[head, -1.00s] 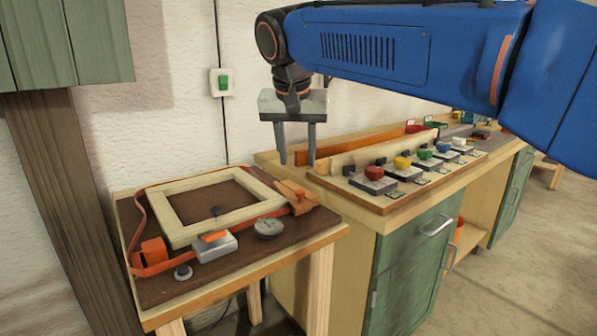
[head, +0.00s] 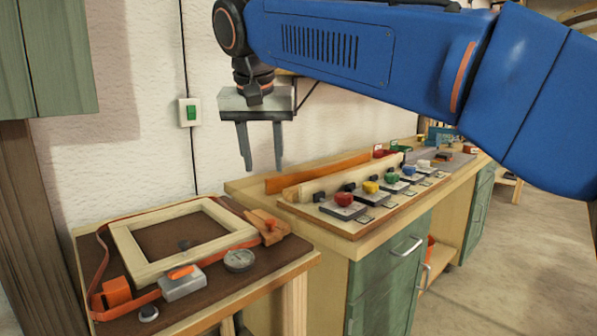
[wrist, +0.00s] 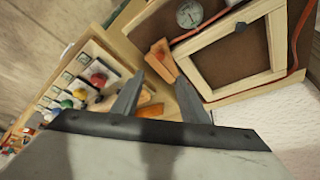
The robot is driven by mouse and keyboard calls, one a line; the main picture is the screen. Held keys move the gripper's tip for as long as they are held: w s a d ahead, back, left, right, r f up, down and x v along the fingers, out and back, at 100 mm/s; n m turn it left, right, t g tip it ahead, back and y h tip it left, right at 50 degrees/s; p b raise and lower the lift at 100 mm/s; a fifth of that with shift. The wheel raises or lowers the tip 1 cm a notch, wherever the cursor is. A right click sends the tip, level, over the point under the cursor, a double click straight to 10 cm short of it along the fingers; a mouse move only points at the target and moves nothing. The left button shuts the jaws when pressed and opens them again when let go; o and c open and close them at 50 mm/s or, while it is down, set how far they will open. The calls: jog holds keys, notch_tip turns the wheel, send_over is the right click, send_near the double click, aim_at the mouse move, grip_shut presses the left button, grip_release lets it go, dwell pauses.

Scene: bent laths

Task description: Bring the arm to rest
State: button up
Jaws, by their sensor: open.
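My gripper (head: 261,148) is open and empty, pointing down from my blue arm. In the head view it hangs in the air in front of the white wall, above the back left corner of the green-doored bench. Its two fingers also show in the wrist view (wrist: 158,95), spread apart with nothing between them. The fingers appear clear of the surfaces below.
A low table (head: 215,302) at left bears a wooden frame (head: 142,268), an orange strap and a dial gauge (head: 239,260). The bench holds a board with several coloured knobs, one red (head: 344,199). A switch (head: 190,112) is on the wall.

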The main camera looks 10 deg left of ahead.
jog(key=s+d+f, duration=0.1)
jog(key=d+f, duration=0.2)
jog(key=d, duration=0.7)
jog(key=d+f, duration=0.4)
jog(key=d, duration=0.6)
jog(key=s+d+f, duration=0.1)
jog(key=d+f, duration=0.2)
jog(key=d, duration=0.7)
jog(key=s+d+f+m, duration=0.1)
jog(key=s+d+f, duration=0.8)
jog(key=f, duration=0.2)
jog(key=s+d+f, duration=0.9)
jog(key=f, duration=0.3)
jog(key=shift+d+f+m+h, duration=0.15)
jog(key=shift+m+h, duration=0.15)
jog(key=shift+m, duration=0.1)
